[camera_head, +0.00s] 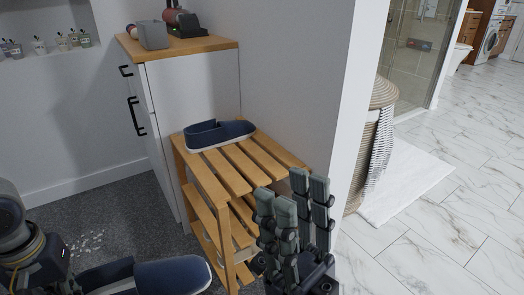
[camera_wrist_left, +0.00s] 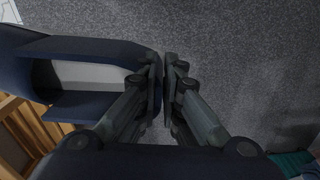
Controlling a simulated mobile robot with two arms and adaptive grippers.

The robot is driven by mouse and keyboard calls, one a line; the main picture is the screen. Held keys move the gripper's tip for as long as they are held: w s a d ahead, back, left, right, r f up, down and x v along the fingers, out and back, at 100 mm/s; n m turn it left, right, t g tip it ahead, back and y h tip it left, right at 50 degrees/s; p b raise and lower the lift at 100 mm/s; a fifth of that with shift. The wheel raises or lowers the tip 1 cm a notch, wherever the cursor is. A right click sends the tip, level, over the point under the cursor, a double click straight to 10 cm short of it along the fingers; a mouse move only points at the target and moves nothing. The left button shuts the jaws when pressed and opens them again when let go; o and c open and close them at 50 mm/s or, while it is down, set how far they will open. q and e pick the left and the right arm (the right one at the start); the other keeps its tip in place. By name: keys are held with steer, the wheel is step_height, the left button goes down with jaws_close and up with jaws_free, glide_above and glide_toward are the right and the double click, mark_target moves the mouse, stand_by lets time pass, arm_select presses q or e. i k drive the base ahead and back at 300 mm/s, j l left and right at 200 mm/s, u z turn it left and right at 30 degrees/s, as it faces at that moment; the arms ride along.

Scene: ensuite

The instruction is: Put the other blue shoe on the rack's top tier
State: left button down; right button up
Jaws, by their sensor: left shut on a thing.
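One blue shoe (camera_head: 235,132) with a pale sole lies on the top tier of the wooden slatted rack (camera_head: 222,172), towards its back. The other blue shoe (camera_head: 172,276) is low at the bottom of the head view, in front and left of the rack and apart from its top. My left gripper (camera_wrist_left: 165,80) is shut on this shoe's edge; the shoe (camera_wrist_left: 30,55) extends left in the wrist view. In the head view the left fingertips are hidden. My right gripper (camera_head: 292,190) is open and empty, fingers up, in front of the rack's right side.
A white cabinet (camera_head: 195,95) with a wooden top stands behind the rack, and a wall borders its right side. A woven basket (camera_head: 358,185) with a striped towel stands beyond the wall. The front slats are bare. Grey carpet (camera_head: 85,215) lies at left.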

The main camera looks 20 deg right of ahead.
mark_target(245, 162)
steer(key=j+z, duration=0.15)
steer(key=z, duration=0.3)
steer(key=i+j+z, duration=0.1)
steer(key=z, duration=0.4)
steer(key=j+z, duration=0.2)
steer(key=z, duration=0.25)
steer(key=j, duration=0.45)
steer(key=k+j+z, duration=0.1)
steer(key=j, duration=0.3)
